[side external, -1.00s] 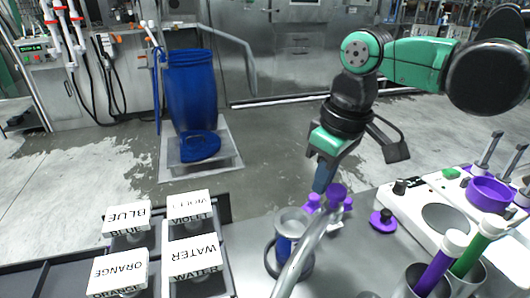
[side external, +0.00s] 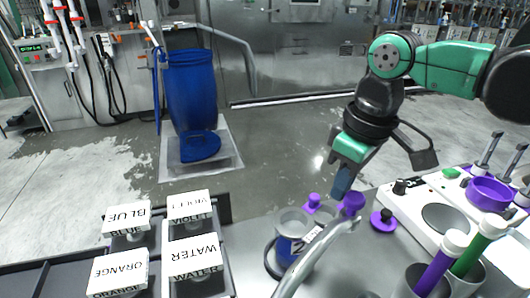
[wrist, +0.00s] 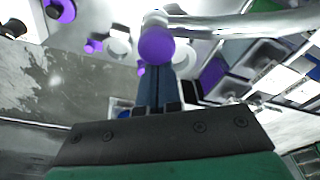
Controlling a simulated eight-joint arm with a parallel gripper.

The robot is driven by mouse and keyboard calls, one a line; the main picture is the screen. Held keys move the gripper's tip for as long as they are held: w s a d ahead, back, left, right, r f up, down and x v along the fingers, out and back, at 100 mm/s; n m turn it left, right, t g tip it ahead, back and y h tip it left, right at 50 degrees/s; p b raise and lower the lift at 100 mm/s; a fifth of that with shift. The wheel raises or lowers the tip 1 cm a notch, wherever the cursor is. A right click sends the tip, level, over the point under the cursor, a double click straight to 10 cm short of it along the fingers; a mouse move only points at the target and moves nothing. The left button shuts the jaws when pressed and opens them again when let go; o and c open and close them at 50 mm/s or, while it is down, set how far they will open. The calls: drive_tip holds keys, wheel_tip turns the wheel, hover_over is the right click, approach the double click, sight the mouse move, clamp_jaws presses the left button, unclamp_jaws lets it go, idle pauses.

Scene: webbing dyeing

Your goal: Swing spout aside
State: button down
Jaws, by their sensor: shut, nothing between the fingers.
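The spout (side external: 312,258) is a curved grey metal pipe rising from the bottom of the side view. A purple knob (side external: 352,202) is at its upper end. In the wrist view, the spout (wrist: 235,25) runs to the right from behind the round purple knob (wrist: 156,46). My gripper (side external: 341,192) is shut and empty, pointing down, with its blue fingertips right beside the knob; whether they touch it I cannot tell. In the wrist view, the knob partly hides my fingertips (wrist: 157,72). A grey cup with a blue band (side external: 288,224) stands left of the spout's end, partly hidden by the pipe.
White-topped blocks labelled BLUE (side external: 127,214), VIOLET (side external: 188,205), ORANGE (side external: 119,270) and WATER (side external: 195,252) stand at the left. A white panel (side external: 420,207) with a purple bowl (side external: 488,193) and cups of purple and green tubes are at the right.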

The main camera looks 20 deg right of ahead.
drive_tip(key=shift+s+d, duration=0.6)
drive_tip(key=shift+s, duration=0.2)
drive_tip(key=shift+s+d, duration=0.3)
drive_tip(key=shift+s, duration=0.25)
drive_tip(key=shift+s+d, duration=0.25)
drive_tip(key=shift+s, duration=0.25)
wheel_tip(320, 180, up, 7)
drive_tip(key=shift+s+d, duration=0.25)
drive_tip(key=shift+s, duration=0.15)
idle(0.5)
